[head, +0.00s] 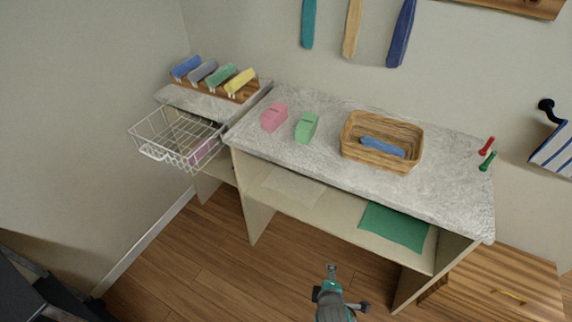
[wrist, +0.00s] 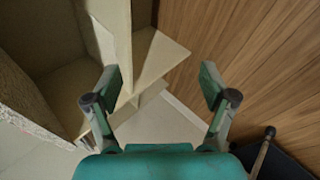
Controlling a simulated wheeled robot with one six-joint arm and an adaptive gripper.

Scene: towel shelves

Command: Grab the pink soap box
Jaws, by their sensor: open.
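The pink soap box (head: 274,117) stands on the left part of the grey stone-look countertop (head: 330,122) in the head view. A green box (head: 307,127) of similar shape stands just to its right. My gripper (head: 332,270) is low in front of the counter, over the floor and well apart from the pink box. In the wrist view my gripper (wrist: 160,90) is open and empty, its two fingers spread. That view shows shelf panels and floor; the pink box does not show there.
A wicker basket (head: 349,148) with a blue cloth stands right of the boxes. A white wire basket (head: 160,140) juts out at left, below a rack of rolled towels (head: 221,75). Shelf panels (head: 345,215) stand under the counter. The wooden floor (head: 215,255) in front is clear.

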